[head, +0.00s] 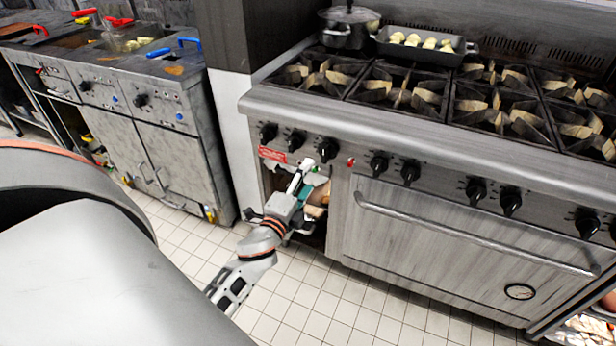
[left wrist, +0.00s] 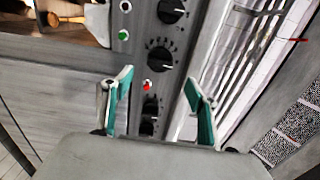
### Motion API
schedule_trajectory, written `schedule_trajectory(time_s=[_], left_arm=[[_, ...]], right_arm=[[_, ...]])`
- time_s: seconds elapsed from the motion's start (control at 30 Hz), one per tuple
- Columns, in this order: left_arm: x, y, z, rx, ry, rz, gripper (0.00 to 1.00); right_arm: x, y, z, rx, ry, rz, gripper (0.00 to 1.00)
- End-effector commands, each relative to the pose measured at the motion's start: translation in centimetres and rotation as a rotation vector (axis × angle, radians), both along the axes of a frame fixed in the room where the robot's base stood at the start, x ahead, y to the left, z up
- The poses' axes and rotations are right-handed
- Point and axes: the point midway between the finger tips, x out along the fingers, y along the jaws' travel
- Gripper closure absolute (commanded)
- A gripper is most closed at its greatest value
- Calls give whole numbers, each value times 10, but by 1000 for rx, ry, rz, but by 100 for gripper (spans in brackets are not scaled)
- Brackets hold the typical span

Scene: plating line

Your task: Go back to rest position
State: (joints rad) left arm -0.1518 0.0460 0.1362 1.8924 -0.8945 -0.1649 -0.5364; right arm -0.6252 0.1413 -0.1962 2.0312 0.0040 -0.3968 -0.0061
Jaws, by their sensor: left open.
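My left gripper (head: 306,184) is in front of the stove's control panel, close to a knob (head: 328,150) and above an open compartment (head: 318,222). In the left wrist view the left gripper (left wrist: 158,82) shows two teal-padded fingers spread apart with nothing between them. Beyond the fingers are black knobs and a small red light (left wrist: 147,86) on the panel. Whether a finger touches the panel cannot be told. My right gripper is in neither view.
The stove (head: 450,220) has several burners, a long oven handle (head: 470,236), a pot (head: 348,28) and a tray of food (head: 424,46) at the back. A fryer unit (head: 125,100) with red and blue handles stands left. Tiled floor (head: 300,300) is clear between them.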

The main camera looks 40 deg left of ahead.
Motion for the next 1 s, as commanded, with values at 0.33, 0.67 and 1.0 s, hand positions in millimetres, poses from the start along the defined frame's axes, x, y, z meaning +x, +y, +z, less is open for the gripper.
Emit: schedule_trajectory(time_s=[0.33,0.67,1.0], left_arm=[[0,0,0,0,0,0,42],[-49,-53,-49,-392,96,-62,42],[-192,-174,-143,-1191,408,0,42]], right_arm=[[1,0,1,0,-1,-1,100],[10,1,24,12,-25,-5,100],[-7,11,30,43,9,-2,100]])
